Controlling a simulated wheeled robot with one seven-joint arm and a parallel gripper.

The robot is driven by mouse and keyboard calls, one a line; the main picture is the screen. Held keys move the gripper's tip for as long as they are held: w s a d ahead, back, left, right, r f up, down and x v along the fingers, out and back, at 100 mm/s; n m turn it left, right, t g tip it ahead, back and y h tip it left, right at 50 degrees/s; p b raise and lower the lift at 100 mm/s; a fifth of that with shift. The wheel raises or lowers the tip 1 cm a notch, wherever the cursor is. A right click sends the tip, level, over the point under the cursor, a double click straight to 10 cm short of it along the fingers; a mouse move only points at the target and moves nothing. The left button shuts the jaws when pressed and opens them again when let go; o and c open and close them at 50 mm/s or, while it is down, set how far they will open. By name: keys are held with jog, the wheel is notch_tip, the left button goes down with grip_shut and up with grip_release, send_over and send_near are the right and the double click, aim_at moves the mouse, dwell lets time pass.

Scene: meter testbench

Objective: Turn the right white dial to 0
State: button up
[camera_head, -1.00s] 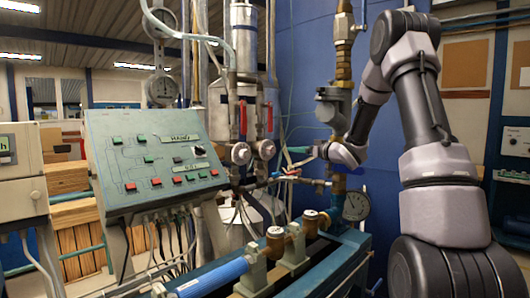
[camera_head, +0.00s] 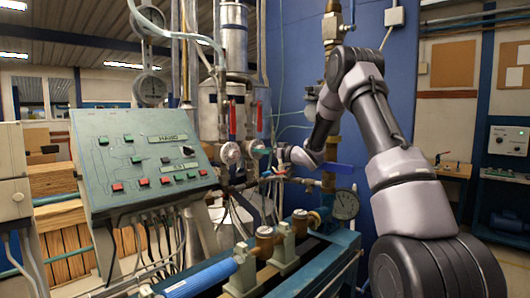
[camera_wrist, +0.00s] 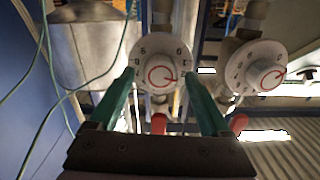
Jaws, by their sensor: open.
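The right white dial (camera_wrist: 160,52) is face-on in the wrist view, with a round centre knob and a red pointer line towards picture right. Its small numerals are hard to read. My gripper (camera_wrist: 159,76) is open, its two green fingers on either side of this dial near the rim; I cannot tell whether they touch it. In the head view my gripper (camera_head: 265,150) is at the right dial and largely hides it. The left white dial (camera_head: 230,152) is clear of my gripper; it also shows at the right of the wrist view (camera_wrist: 255,62).
Red handles (camera_head: 232,120) hang just above the dials in the head view. A sloped control panel (camera_head: 140,190) with coloured buttons stands at left. Thin green cables (camera_wrist: 88,85) hang beside the right dial.

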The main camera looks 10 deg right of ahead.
grip_shut()
jog(key=shift+n, duration=0.3)
jog(key=n, duration=1.1)
jog(key=shift+a+f, duration=0.1)
jog(key=shift+n, duration=0.3)
dwell(0.4)
